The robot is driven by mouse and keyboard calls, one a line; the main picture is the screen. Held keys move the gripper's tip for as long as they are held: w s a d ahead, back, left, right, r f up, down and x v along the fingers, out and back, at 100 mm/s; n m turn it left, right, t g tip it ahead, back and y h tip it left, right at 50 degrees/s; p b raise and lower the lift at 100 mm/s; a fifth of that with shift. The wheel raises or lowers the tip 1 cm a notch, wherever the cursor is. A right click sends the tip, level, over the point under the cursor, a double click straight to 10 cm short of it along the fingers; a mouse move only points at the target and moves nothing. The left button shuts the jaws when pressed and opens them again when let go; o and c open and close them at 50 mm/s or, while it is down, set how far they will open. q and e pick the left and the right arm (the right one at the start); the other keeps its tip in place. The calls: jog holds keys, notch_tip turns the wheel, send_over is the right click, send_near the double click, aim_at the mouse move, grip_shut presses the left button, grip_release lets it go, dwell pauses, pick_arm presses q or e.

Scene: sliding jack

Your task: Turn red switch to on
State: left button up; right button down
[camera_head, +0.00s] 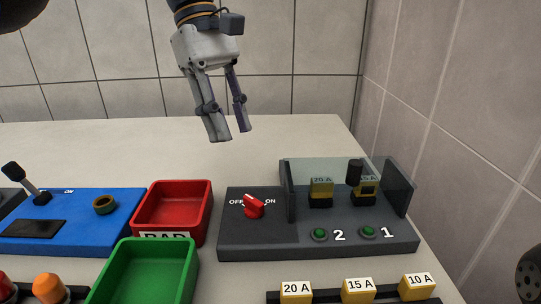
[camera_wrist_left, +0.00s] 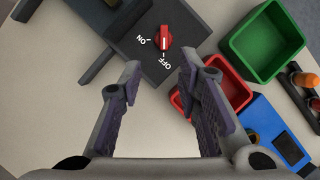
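The red switch (camera_head: 254,206) is a knob on the left part of a dark grey panel (camera_head: 240,243), between the labels OFF and ON. In the left wrist view the red switch (camera_wrist_left: 163,37) shows a white line pointing toward OFF. My left gripper (camera_head: 231,133) hangs above and behind the panel, well apart from the switch. Its two fingers (camera_wrist_left: 158,88) are spread and empty in the left wrist view.
A red bin (camera_head: 207,222) and a green bin (camera_head: 145,270) stand left of the panel, with a blue panel (camera_head: 125,228) beyond. The table behind is bare. A tiled wall rises at right.

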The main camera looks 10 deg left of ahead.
pick_arm(q)
send_near(253, 200)
jog(key=f, duration=0.2)
jog(key=x, duration=0.2)
jog(key=p+x, duration=0.1)
jog(key=x, duration=0.3)
jog(key=shift+s+d+f, duration=0.2)
jog(key=shift+s+d, duration=0.05)
jog(key=shift+d, duration=0.25)
grip_shut()
pick_arm(e)
jog(key=shift+w+r+t, duration=0.4)
jog(key=shift+w+r, duration=0.2)
jog(key=shift+r, duration=0.25)
